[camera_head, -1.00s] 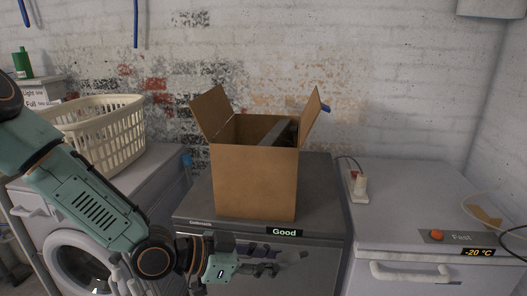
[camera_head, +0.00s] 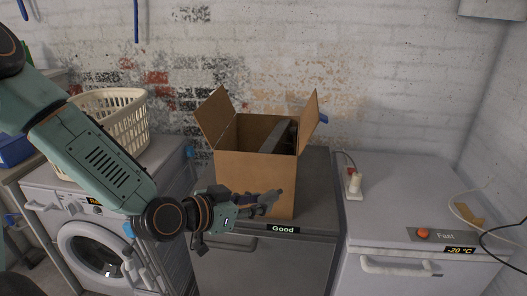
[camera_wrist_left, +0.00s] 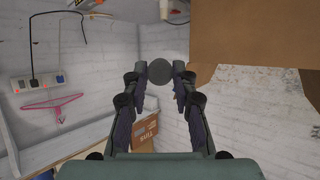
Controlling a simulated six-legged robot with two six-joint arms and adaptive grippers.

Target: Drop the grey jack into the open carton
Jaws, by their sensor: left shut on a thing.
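The open carton (camera_head: 255,178) stands upright on the grey appliance in the middle of the head view, its side flaps spread. My left gripper (camera_head: 270,201) is in front of the carton's lower right front, below its rim. It is shut on a dark grey thing, seen end-on as a round disc (camera_wrist_left: 160,73) between the fingertips in the left wrist view. This appears to be the grey jack; most of it is hidden. A dark grey piece (camera_head: 277,137) shows inside the carton; I cannot tell what it is. My right gripper is not in view.
A cream laundry basket (camera_head: 117,128) sits above the washing machine (camera_head: 93,251) at left. A white chest freezer (camera_head: 425,215) is at right, its top mostly clear. The brick wall (camera_head: 385,90) is behind.

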